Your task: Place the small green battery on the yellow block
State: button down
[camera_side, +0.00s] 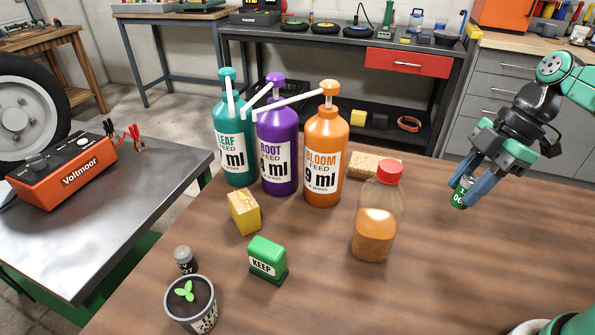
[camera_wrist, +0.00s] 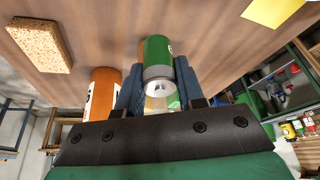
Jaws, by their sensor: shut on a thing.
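The small green battery (camera_side: 460,197) is upright or slightly tilted between the fingers of my gripper (camera_side: 468,187), above the right part of the table. In the wrist view the green battery (camera_wrist: 157,50) shows between the two blue fingers of my gripper (camera_wrist: 158,72), which are shut on it. The yellow block (camera_side: 244,212) stands on the table at the left, in front of the purple bottle, far from my gripper. I cannot make out the yellow block in the wrist view.
Teal (camera_side: 235,145), purple (camera_side: 277,150) and orange (camera_side: 325,155) pump bottles stand behind the block. A sponge (camera_side: 374,164), red-capped bottle (camera_side: 377,225), green KEEP stamp (camera_side: 267,258), grey-topped battery (camera_side: 185,258) and potted sprout (camera_side: 192,306) share the table.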

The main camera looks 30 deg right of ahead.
notch_tip(320, 180, up, 9)
notch_tip(320, 180, up, 5)
jog(key=w+a+m+t+h, duration=0.1)
jog(key=w+a+m+h, duration=0.15)
jog(key=a+m, duration=0.65)
jog(key=w+a+m+t+h, duration=0.1)
jog(key=w+a+m+h, duration=0.15)
jog(key=a+m, duration=0.65)
send_over(243, 193)
jog(key=s, duration=0.1)
jog(key=shift+h, duration=0.3)
jog(key=f, duration=1.8)
jog(key=shift+s+a+f, duration=0.15)
jog(key=shift+s+a, duration=0.05)
jog(key=shift+a, duration=0.05)
jog(key=shift+f, duration=0.3)
jog(key=shift+f, duration=0.1)
